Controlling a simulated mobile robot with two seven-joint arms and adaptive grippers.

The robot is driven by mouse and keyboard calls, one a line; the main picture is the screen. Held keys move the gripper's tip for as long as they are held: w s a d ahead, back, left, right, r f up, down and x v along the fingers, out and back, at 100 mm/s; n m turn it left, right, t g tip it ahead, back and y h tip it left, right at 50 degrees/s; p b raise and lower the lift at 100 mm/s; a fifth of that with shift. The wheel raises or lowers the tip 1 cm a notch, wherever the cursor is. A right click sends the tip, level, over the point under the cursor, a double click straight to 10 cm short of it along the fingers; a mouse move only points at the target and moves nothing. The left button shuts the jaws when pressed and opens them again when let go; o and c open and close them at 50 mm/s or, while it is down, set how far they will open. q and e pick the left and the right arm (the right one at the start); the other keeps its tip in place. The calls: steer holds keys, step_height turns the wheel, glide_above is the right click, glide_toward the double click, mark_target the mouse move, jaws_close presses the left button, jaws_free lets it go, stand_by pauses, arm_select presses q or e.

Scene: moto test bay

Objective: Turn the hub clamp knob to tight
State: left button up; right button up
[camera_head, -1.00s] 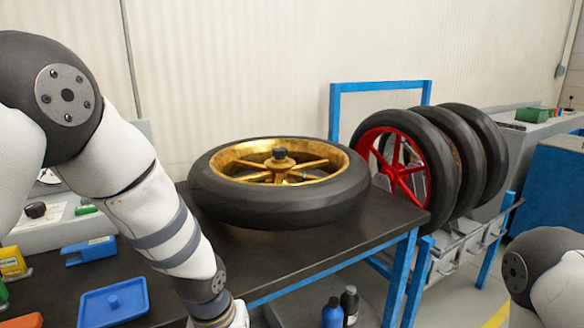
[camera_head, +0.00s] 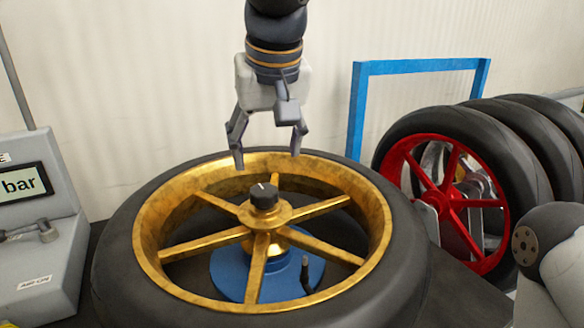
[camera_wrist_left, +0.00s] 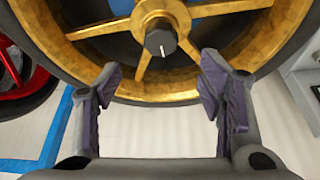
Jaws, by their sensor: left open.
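The black hub clamp knob (camera_head: 263,196) with a white pointer line sits at the centre of the gold wheel (camera_head: 253,262). The wheel lies flat with its black tyre, and a blue round base (camera_head: 293,278) shows beneath its spokes. My left gripper (camera_head: 268,160) hangs pointing down above the far side of the wheel, fingers apart and empty. It is apart from the knob. In the left wrist view the knob (camera_wrist_left: 160,43) shows ahead of and between the open fingers (camera_wrist_left: 160,88). My right gripper is out of view; only part of that arm shows at the right edge.
Red-rimmed wheel (camera_head: 450,200) and more tyres stand in a rack at the right, near a blue frame (camera_head: 358,112). A grey gauge unit with a "bar" display (camera_head: 22,185) stands at the left. A short black valve stem (camera_head: 305,272) rises inside the wheel rim.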

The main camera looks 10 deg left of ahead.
mark_target(264, 191)
arm_select(q)
steer(key=x, duration=1)
steer(key=shift+f, duration=0.15)
steer(key=c, duration=1.1)
